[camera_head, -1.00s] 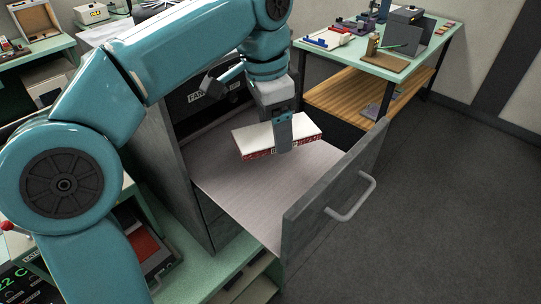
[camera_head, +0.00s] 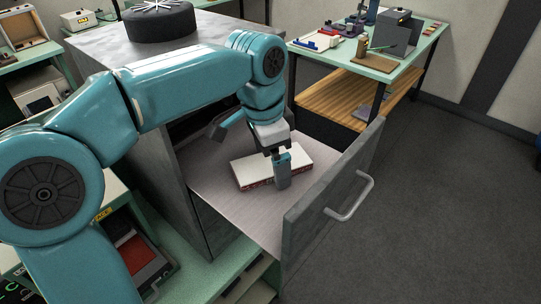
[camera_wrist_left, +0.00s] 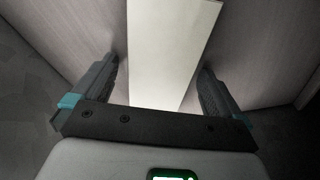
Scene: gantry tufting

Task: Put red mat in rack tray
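The red mat (camera_head: 265,167) is a flat white-topped slab with red patterned sides. It appears to lie flat on the pale floor of the pulled-out rack tray (camera_head: 225,193). In the left wrist view the slab (camera_wrist_left: 165,50) runs between the two fingers. My left gripper (camera_head: 283,170) is over the slab's near right part, pointing down, and hides some of it. In the wrist view its fingers (camera_wrist_left: 160,72) are spread, with a gap beside the slab on the left. My right gripper is not in view.
The grey cabinet (camera_head: 150,48) behind the tray carries a black round object (camera_head: 160,22) on top. The tray's front panel (camera_head: 325,200) with its handle (camera_head: 352,200) stands at the right. A green-topped workbench (camera_head: 385,60) is behind. Open floor lies to the right.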

